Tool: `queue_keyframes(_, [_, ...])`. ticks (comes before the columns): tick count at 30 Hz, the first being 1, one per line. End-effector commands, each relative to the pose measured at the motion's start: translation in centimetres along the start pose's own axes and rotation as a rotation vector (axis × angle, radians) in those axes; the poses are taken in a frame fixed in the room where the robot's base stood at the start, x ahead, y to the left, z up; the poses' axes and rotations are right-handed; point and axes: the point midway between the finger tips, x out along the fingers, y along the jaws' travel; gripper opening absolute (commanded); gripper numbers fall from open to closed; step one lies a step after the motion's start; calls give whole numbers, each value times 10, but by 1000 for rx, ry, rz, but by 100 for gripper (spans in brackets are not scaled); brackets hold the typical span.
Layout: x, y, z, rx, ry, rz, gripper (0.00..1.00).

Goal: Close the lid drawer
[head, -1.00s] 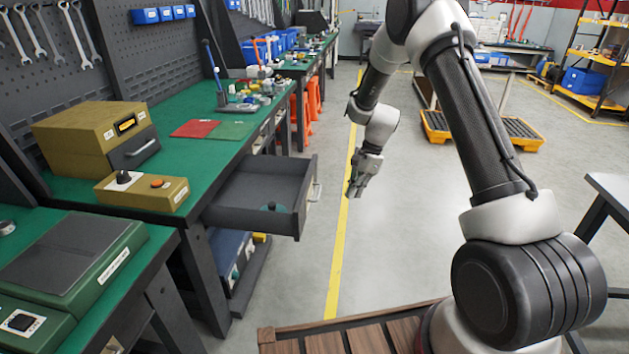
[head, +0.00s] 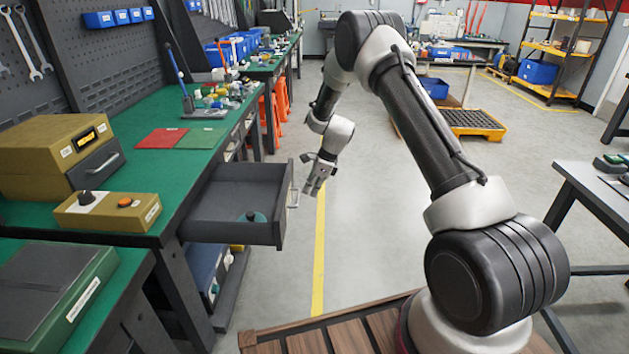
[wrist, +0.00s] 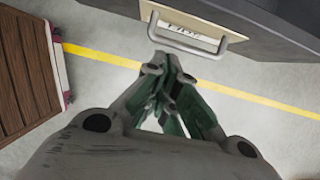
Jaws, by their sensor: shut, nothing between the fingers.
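The lid drawer (head: 222,228) is dark grey and pulled out from under the green workbench in the head view. A small dark green round thing (head: 252,216) lies inside it. The drawer's metal handle (wrist: 196,38) and a pale label plate (wrist: 183,26) show at the top of the wrist view; the label's text is not clear to me. My gripper (head: 316,188) is just to the right of the drawer front in the head view. In the wrist view its fingers (wrist: 172,72) are shut, empty, and point at the handle. I cannot tell if they touch it.
The workbench (head: 150,105) holds a yellow-brown box (head: 50,140), a control box with an orange button (head: 110,212), and red and green mats (head: 160,138). Open floor with a yellow line (head: 319,250) lies right of the drawer. A table (head: 590,180) stands at the far right.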

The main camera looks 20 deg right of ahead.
Motion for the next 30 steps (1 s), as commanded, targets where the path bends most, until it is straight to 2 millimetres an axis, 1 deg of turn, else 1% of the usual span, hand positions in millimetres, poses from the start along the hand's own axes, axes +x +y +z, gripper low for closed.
queue_keyframes(1, [12, 1, -1, -1, 1, 2, 0])
queue_keyframes(3, [26, 1, 0, -2, 1, 2, 0])
queue_keyframes(5, [36, 0, 3, -4, 0, 1, 0])
queue_keyframes(6, [36, 0, 11, -5, -1, -1, 0])
queue_keyframes(9, [41, 0, 24, -5, 0, 0, 0])
queue_keyframes(14, [45, 0, 35, -3, 0, -1, 0])
queue_keyframes(18, [46, 0, 38, -2, 0, 0, 0])
queue_keyframes(30, [46, 0, 37, -2, 0, -1, 0])
